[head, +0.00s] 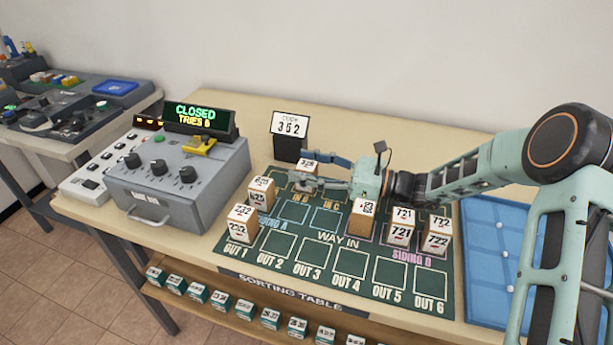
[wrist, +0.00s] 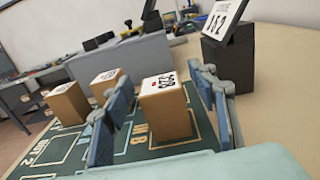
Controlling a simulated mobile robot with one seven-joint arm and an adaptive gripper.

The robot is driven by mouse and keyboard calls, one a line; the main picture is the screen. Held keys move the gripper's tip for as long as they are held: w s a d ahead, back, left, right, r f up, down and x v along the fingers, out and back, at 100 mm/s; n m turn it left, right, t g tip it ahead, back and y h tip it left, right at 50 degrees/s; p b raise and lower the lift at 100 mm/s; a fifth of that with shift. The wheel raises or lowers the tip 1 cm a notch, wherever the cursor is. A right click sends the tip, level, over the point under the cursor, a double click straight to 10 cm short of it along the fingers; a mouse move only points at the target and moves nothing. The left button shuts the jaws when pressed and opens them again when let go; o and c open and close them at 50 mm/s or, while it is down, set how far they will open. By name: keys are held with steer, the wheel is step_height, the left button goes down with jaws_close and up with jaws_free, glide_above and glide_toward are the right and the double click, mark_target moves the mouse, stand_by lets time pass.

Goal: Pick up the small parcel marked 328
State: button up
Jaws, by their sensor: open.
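The small parcel marked 328 (head: 308,158) is a brown box with a white top on the green sorting mat, just in front of the code sign. In the wrist view the parcel (wrist: 167,118) stands upright between the two blue-grey fingers, its top print turned. My gripper (head: 309,171) is open, low over the mat, with one finger on each side of the parcel. In the wrist view the gripper (wrist: 163,107) shows gaps between fingers and box. In the head view the fingers hide most of the parcel's lower part.
Two parcels (head: 261,194) (head: 242,222) stand at the mat's left, and several more (head: 400,228) at its right. The code sign (head: 290,135) stands close behind the gripper. A grey control box (head: 178,185) is at left, a blue tray (head: 480,255) at right. The mat's middle is clear.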

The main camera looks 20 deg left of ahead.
steer(key=c, duration=1.2)
steer(key=shift+c, duration=0.6)
steer(key=shift+r, duration=0.15)
